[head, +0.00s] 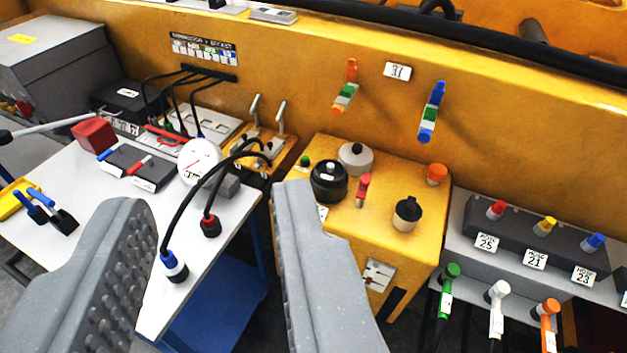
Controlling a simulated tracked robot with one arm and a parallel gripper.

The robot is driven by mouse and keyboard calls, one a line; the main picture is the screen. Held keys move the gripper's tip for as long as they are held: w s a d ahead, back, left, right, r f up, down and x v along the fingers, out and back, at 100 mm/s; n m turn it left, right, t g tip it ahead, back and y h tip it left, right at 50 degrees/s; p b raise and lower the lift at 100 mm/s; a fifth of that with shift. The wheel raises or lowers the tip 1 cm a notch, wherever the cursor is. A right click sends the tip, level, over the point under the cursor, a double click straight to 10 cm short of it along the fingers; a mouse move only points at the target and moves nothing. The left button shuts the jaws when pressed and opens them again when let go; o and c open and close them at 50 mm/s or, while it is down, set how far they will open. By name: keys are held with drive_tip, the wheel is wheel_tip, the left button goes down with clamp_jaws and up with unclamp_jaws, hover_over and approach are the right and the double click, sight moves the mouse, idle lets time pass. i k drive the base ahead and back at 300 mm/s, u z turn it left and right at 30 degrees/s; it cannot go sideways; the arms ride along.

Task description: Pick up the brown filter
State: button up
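I cannot make out a brown filter anywhere in the head view. My gripper (211,195) is open and empty, its two grey fingers wide apart in the lower left of the view. The left finger has a studded inner face. In the picture, the gap between the fingers lies over the white table (230,255) and two dark hoses with a blue-and-white end (175,266) and a red end (210,227). The fingers hide part of the table and part of the yellow box's left side.
A yellow box (335,240) with black and grey caps stands right of centre. A grey shelf (520,255) with numbered hose fittings is at the right. A gauge (199,160) and a red block (93,134) are on the table. A yellow wall (300,75) closes the back.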

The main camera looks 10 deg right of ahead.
sight(330, 170)
drive_tip(key=u, duration=0.1)
drive_tip(key=i, duration=1)
drive_tip(key=z, duration=0.1)
